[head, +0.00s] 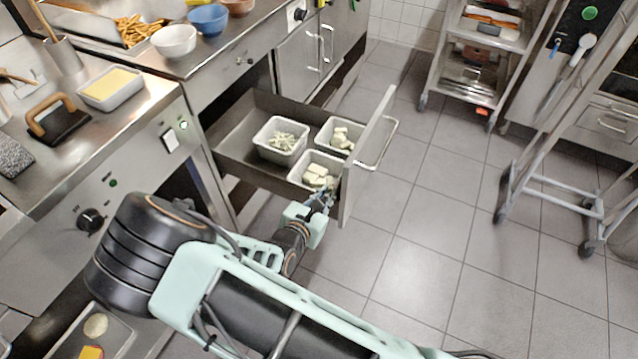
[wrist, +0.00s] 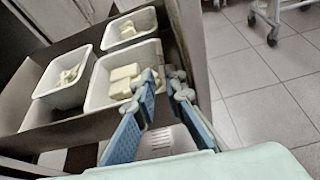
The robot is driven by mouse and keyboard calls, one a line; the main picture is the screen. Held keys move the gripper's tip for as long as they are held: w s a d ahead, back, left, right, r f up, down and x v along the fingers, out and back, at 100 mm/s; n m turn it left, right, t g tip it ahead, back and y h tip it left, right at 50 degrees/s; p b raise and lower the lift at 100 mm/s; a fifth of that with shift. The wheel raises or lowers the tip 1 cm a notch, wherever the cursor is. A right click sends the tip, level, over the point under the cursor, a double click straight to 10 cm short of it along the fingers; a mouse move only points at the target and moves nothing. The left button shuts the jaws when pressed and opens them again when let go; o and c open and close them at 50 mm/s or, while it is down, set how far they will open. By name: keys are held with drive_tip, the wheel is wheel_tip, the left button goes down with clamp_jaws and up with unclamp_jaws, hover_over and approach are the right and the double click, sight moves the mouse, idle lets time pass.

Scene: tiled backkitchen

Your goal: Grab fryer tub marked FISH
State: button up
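Three white tubs sit in an open drawer. One tub (head: 262,139) at the left of the head view holds pale strips. A back tub (head: 319,138) and a near tub (head: 293,171) hold pale blocks. The near tub also shows in the wrist view (wrist: 95,92), just ahead of my fingers. No FISH marking can be read on any tub. My gripper (head: 328,190) is at the near tub's right end, beside the drawer front. In the wrist view its two blue fingers (wrist: 163,82) stand apart, with tips at the tub's right rim; contact is unclear.
The drawer front (head: 366,150) stands upright close to the right of my gripper, with a bar handle (head: 390,140) outside it. Open tiled floor (head: 430,210) lies to the right. A wheeled rack (head: 478,75) stands behind, and counters line the left.

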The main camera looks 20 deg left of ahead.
sight(338, 182)
drive_tip(key=b+x, duration=0.1)
drive_tip(key=x, duration=0.8)
drive_tip(key=shift+a+b, duration=0.1)
drive_tip(key=shift+b, duration=0.3)
drive_tip(key=shift+w+f, duration=0.1)
drive_tip(key=shift+w, duration=0.05)
clamp_jaws()
